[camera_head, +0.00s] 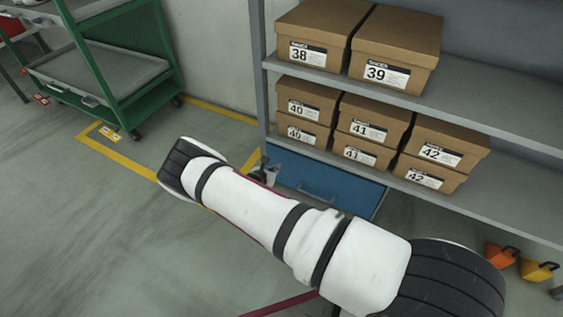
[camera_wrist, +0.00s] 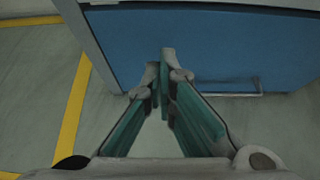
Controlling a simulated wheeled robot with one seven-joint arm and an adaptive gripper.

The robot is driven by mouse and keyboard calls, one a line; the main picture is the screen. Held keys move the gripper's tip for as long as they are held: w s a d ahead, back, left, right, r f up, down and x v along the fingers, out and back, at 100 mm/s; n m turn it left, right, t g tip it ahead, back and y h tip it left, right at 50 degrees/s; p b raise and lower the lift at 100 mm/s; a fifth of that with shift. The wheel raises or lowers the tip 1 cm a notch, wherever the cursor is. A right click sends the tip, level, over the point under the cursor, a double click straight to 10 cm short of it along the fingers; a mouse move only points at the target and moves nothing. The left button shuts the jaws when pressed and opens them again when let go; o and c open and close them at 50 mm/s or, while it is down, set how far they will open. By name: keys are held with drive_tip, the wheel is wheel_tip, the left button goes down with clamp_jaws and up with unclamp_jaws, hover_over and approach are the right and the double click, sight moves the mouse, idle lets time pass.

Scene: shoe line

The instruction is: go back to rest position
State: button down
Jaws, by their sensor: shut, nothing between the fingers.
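My gripper (camera_wrist: 160,72) is shut and empty in the wrist view, its fingertips together in front of a blue drawer front (camera_wrist: 220,45). I cannot tell whether the fingertips touch the drawer. In the head view my white arm reaches across the lower middle and hides most of my gripper. The blue drawer (camera_head: 325,187) shows there under the lower shelf, with a bar handle on its front. The handle also shows in the wrist view (camera_wrist: 225,93), to the right of the fingertips.
A grey shelf rack (camera_head: 500,115) holds several brown shoe boxes (camera_head: 315,30) on the right. A green cart (camera_head: 130,92) stands at the upper left. Orange (camera_head: 500,256) and yellow (camera_head: 538,270) objects sit at the lower right. Floor (camera_head: 80,230) at the left is clear, with yellow lines.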

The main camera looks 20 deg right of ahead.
drive_tip(key=p+v, duration=0.1)
drive_tip(key=v, duration=0.3)
drive_tip(key=shift+s+a+r, duration=0.1)
drive_tip(key=shift+s+a, duration=0.2)
drive_tip(key=shift+s, duration=0.05)
